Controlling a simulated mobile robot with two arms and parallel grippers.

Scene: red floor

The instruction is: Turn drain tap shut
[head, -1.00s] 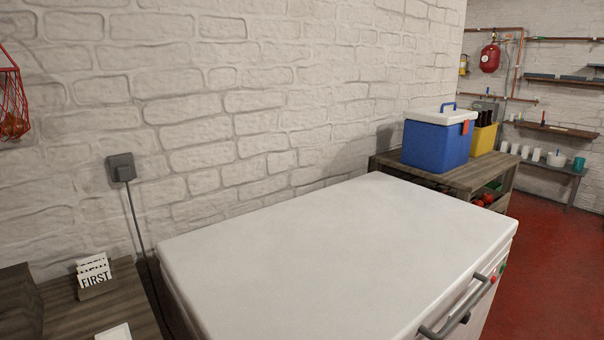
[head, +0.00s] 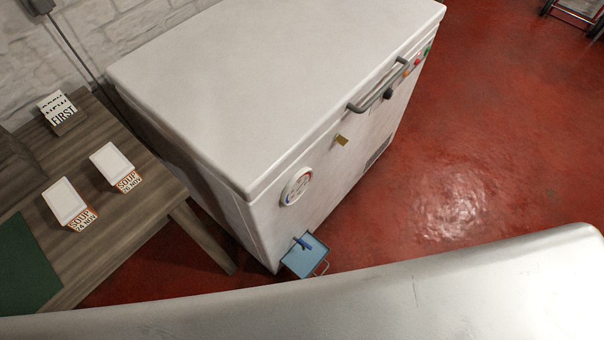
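A white chest freezer (head: 270,80) stands at the centre, seen from above. Low on its front, near the left corner, a small blue lever (head: 303,243) shows; it looks like the drain tap. Its exact angle is hard to tell at this size. A light blue tray (head: 305,260) with a wire handle sits on the floor below it. Neither of my grippers is in view.
The freezer front carries a round dial (head: 297,187), a brass lock (head: 342,140) and a grey bar handle (head: 380,95). A wooden table (head: 130,215) with soup boxes (head: 70,200) stands left. Red floor (head: 460,170) is open right of the freezer.

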